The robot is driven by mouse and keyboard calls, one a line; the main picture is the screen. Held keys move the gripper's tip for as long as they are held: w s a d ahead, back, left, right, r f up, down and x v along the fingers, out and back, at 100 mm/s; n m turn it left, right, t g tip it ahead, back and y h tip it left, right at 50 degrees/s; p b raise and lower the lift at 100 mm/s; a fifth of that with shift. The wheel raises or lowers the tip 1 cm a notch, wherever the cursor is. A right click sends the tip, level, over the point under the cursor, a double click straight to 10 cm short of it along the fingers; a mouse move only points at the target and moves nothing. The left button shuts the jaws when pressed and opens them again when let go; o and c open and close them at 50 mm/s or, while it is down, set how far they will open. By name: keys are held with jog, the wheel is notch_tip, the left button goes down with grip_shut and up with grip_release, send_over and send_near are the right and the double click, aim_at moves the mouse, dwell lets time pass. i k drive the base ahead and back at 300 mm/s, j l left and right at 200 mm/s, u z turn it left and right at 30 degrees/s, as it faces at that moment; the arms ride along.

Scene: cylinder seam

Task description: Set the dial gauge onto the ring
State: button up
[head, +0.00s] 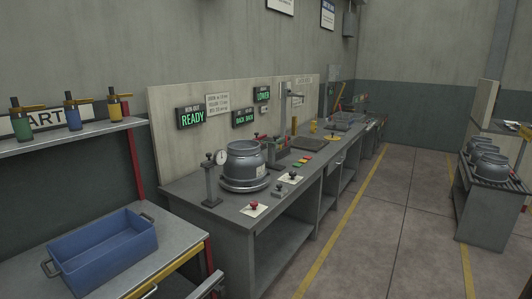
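The dial gauge (221,157) has a small round white face. It is carried on a dark upright stand (211,183) at the near left of the long grey workbench. A grey metal cylinder (245,162) stands just right of it on a wide round ring-like base (245,185). The gauge face is close to the cylinder's left side; I cannot tell whether it touches. Which ring is meant is not clear from this view. My gripper is not in view.
A red button (253,208) sits on the bench's front edge. A blue bin (103,250) is on the near-left table, below a shelf (70,137) with several bottles. More cylinders (490,166) stand at right. The floor aisle (390,220) is clear.

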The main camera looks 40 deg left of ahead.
aim_at(221, 157)
jog(key=i+u, duration=0.1)
jog(key=i, duration=0.8)
jog(key=i+l+u, duration=0.1)
jog(key=i, duration=0.75)
jog(key=l, duration=0.1)
